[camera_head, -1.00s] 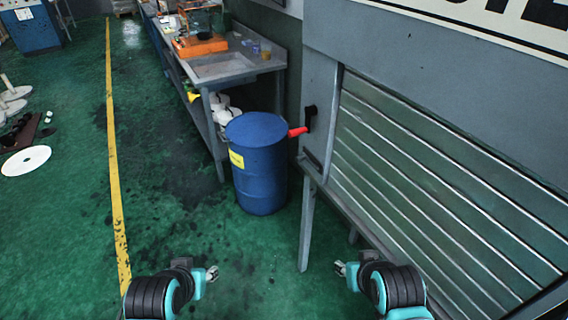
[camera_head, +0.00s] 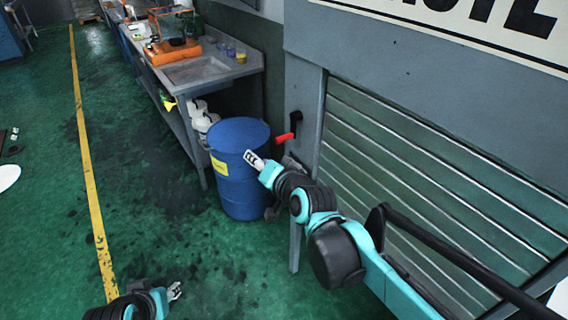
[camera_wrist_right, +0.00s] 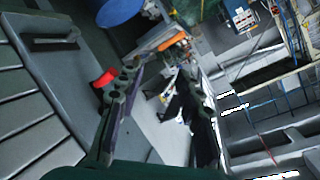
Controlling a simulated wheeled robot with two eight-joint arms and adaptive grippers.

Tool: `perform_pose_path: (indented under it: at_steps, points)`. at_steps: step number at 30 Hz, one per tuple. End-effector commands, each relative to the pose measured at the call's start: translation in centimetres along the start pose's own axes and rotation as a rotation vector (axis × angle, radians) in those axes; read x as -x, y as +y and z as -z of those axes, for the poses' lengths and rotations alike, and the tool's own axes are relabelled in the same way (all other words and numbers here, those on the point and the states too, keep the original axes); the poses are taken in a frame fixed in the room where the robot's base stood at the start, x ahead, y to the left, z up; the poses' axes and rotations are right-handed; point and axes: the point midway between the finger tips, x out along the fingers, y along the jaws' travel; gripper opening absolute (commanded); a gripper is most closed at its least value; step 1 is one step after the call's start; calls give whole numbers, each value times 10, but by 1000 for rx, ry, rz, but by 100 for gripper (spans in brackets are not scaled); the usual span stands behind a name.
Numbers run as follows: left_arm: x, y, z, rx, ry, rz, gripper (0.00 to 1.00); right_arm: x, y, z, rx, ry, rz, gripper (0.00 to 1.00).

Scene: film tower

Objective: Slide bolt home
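A red handle (camera_head: 285,137) with a black mount (camera_head: 296,121) sits on the grey frame left of the slatted shutter (camera_head: 420,160). The red handle also shows in the right wrist view (camera_wrist_right: 105,78), close beside one finger. A short grey bar (camera_wrist_right: 50,38) lies on the grey panel there. I cannot tell for sure which part is the bolt. My right gripper (camera_head: 254,160) is in front of the blue drum, left of and below the red handle. In its wrist view the fingers (camera_wrist_right: 168,85) are apart with nothing held. My left gripper (camera_head: 174,291) is low, over the floor, open and empty.
A blue drum (camera_head: 237,190) with a yellow label stands beside the frame. A grey workbench (camera_head: 215,70) with an orange-based device (camera_head: 172,48) is behind it. The green floor (camera_head: 150,200) left of the drum is clear, with a yellow line.

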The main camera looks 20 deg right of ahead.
Motion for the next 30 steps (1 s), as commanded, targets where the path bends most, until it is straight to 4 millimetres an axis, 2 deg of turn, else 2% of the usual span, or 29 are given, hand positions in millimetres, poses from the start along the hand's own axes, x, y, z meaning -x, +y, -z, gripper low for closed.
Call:
perform_pose_path:
  at_steps: [1,3,7,9,11,15,17,20,24,30]
  points:
    - [4,0,3,0,0,0,39,-17,-22,19,-83,49,52,36]
    - [7,0,5,0,0,0,39,-40,-50,48,-239,133,138,36]
    - [14,0,10,0,0,0,39,-82,-90,101,-575,301,316,36]
    - [17,0,12,0,0,0,39,-101,-99,124,-760,388,409,36]
    - [20,0,14,0,0,0,39,-116,-101,139,-919,463,486,36]
    - [26,0,19,0,0,0,39,-146,-82,155,-1281,640,661,36]
    - [29,0,21,0,0,0,39,-158,-64,153,-1430,723,733,36]
    - [34,0,24,0,0,0,39,-173,-26,134,-1663,871,850,36]
    - [40,0,29,0,0,0,39,-187,38,82,-1930,1102,1003,36]
    - [46,0,33,0,0,0,39,-188,108,3,-2120,1377,1153,36]
